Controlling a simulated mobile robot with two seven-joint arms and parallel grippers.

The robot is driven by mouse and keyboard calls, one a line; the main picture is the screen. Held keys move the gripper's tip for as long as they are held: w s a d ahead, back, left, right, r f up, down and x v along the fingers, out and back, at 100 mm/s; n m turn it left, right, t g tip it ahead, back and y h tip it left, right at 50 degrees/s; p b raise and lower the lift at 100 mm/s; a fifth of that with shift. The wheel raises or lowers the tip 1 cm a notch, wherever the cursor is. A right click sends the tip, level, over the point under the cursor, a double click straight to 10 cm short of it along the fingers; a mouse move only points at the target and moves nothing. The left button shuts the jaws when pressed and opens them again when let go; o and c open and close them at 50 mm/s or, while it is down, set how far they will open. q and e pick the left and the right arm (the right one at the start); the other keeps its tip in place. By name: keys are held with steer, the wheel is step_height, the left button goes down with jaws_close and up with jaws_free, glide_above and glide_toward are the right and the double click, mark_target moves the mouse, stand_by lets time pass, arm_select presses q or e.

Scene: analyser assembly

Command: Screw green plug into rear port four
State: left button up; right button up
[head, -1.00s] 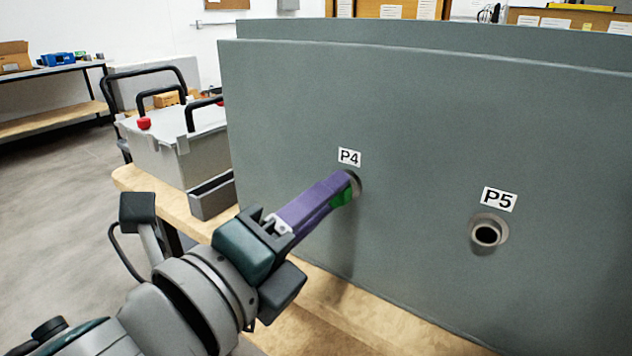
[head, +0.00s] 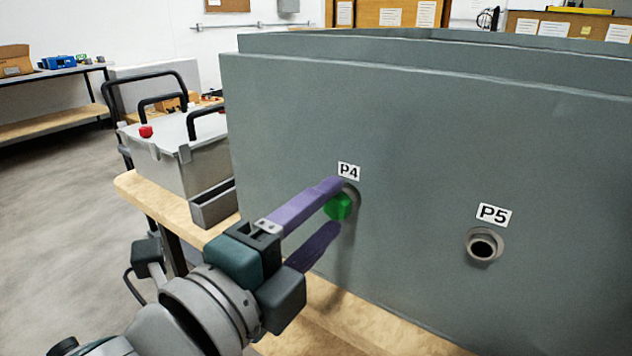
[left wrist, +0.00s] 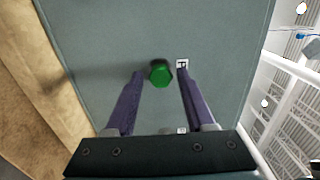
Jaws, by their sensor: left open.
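The green plug (head: 340,207) sits at the port labelled P4 (head: 351,192) on the grey panel. In the left wrist view the green plug (left wrist: 160,73) shows its hexagonal head towards me. My left gripper (head: 330,206) is open, with one purple finger above the plug and one below it in the head view. In the left wrist view the fingers of my left gripper (left wrist: 160,78) stand apart either side of the plug, with gaps on both sides. How deep the plug sits in the port is hidden by its head. My right gripper is not in view.
Port P5 (head: 484,244) is to the right on the grey panel (head: 420,150) and looks open. A grey box (head: 180,150) with black handles and a small tray (head: 214,204) stand left of the panel on the wooden table (head: 150,193).

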arm_select(q)
steer(key=n+p, duration=0.1)
steer(key=n, duration=0.5)
steer(key=shift+r, duration=0.2)
steer(key=n, duration=0.3)
steer(key=shift+f+p, duration=0.1)
steer(key=shift+p, duration=0.25)
steer(key=n, duration=0.5)
steer(key=shift+f, duration=0.15)
steer(key=n, duration=0.3)
steer(key=shift+f+n, duration=0.1)
steer(key=shift+n, duration=0.3)
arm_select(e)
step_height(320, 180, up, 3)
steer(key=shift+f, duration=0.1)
arm_select(q)
jaws_close()
